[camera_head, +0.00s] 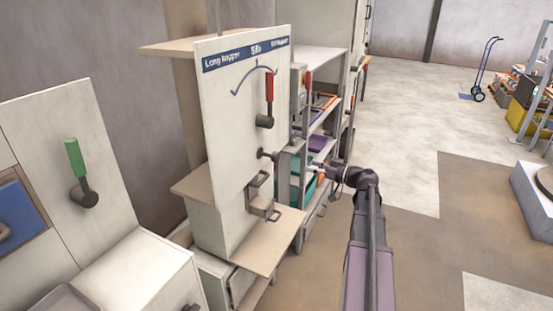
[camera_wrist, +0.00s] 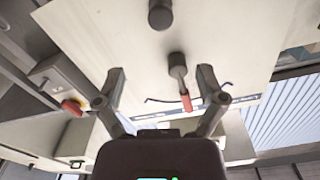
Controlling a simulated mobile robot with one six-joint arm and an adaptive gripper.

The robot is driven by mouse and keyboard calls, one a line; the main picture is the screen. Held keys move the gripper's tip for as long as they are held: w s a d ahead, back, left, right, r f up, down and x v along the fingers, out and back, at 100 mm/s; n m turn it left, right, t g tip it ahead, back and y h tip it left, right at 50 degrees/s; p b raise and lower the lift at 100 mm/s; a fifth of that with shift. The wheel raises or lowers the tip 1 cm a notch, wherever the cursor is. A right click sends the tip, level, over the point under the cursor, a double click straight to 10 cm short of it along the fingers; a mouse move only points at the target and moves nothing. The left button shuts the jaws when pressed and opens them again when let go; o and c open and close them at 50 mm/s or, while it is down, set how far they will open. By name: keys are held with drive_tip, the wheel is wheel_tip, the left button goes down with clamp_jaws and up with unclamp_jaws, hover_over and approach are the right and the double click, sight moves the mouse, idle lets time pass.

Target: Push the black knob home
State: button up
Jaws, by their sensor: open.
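The black knob (camera_head: 268,155) sticks out of the upright cream panel (camera_head: 225,110), below the red-handled lever (camera_head: 269,90). In the wrist view the black knob (camera_wrist: 160,14) is at the top edge, partly cut off, beyond the fingertips. The lever's red handle (camera_wrist: 186,102) and dark hub show between and behind the fingers there. My gripper (camera_head: 314,168) is right of the knob in the head view, apart from it. In the wrist view my gripper (camera_wrist: 161,78) has its two fingers spread with nothing held between them. How far the knob sticks out is hard to tell.
Metal brackets (camera_head: 262,207) and a wooden ledge (camera_head: 250,240) jut out below the knob. A shelf rack (camera_head: 320,60) with crates stands behind my gripper. A green-handled lever (camera_head: 76,158) is on a separate panel at left. Open floor lies to the right.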

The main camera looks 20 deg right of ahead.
sight(278, 158)
drive_tip(key=shift+w+a, duration=0.1)
drive_tip(key=shift+x, duration=6.8)
